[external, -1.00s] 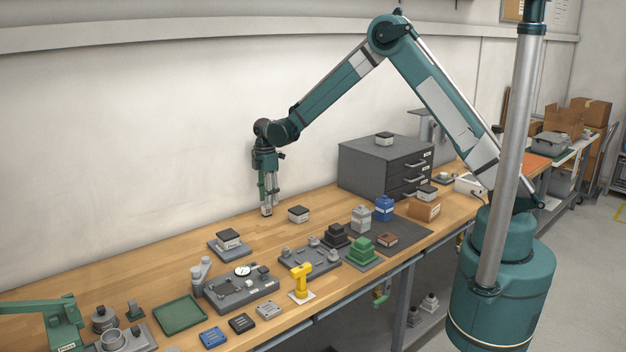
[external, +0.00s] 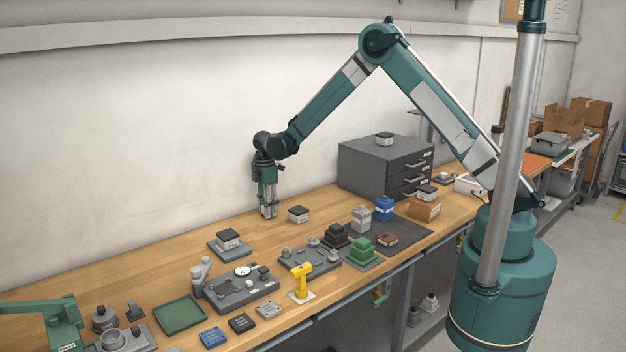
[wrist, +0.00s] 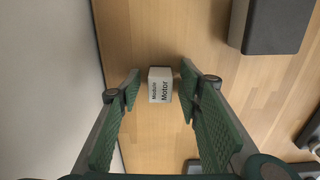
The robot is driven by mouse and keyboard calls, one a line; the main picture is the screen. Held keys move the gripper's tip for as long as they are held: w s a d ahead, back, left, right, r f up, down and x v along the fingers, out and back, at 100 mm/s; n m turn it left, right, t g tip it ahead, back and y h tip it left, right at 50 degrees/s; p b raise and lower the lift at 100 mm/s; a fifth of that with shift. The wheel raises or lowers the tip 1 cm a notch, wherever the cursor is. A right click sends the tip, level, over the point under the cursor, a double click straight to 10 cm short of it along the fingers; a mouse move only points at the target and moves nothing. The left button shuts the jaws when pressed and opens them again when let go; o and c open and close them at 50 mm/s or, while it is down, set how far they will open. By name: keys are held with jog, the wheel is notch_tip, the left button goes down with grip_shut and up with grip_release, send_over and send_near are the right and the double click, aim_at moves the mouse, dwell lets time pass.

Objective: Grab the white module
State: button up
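A small white module (wrist: 160,85) with dark lettering that reads like "Medium Motor" stands on the wooden bench. In the wrist view it lies between the fingertips of my gripper (wrist: 158,82). The gripper is open, with a gap showing on each side of the module. In the external view my gripper (external: 268,213) points down at the back of the bench, near the wall. The module is largely hidden by the fingers there.
Another sits on a grey plate (external: 229,252) to the front left. A grey drawer cabinet (external: 375,170) stands farther right. The wall (wrist: 45,90) is close on the left in the wrist view.

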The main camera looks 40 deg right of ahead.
dwell(0.4)
jog(key=c, duration=1)
jog(key=shift+r, duration=0.1)
jog(key=shift+r, duration=4.95)
